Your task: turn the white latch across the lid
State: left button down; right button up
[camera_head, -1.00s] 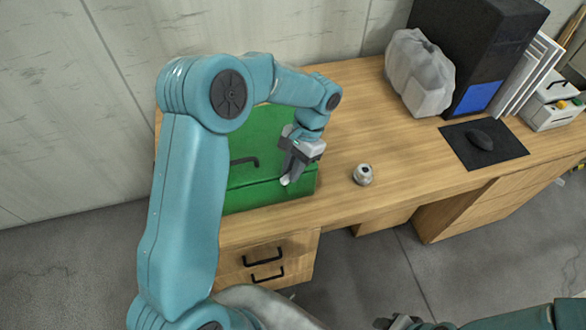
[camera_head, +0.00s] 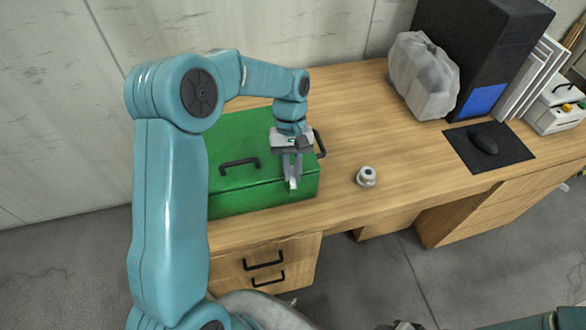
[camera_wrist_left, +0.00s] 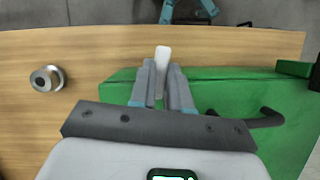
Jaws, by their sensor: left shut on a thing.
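The green box (camera_head: 235,195) stands on the desk with its lid shut and a black handle (camera_head: 240,164) on top. My left gripper (camera_head: 292,178) is over the lid's front right part, pointing down. It is shut on the white latch (camera_head: 293,184), whose end shows below the fingers. In the left wrist view the latch (camera_wrist_left: 162,58) sticks out between the two fingers of the left gripper (camera_wrist_left: 163,85), over the box's front edge. The latch's pivot is hidden by the fingers. Only a dark sliver, perhaps of my right gripper, shows at the bottom edge of the head view.
A small round grey-white object (camera_head: 366,176) stands on the desk (camera_head: 340,120) right of the box. A grey bag-like lump (camera_head: 423,76), a black computer case (camera_head: 490,45) and a mouse pad (camera_head: 510,157) are farther right.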

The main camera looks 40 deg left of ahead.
pick_arm(q)
jog(key=shift+n, duration=0.9)
jog(key=shift+r+t+h, duration=0.1)
jog(key=shift+t+h, duration=0.2)
jog(key=c, duration=1.1)
grip_release()
jog(key=shift+s, duration=0.1)
jog(key=v, duration=1.6)
jog(key=shift+a+r, duration=0.1)
jog(key=shift+r, duration=0.05)
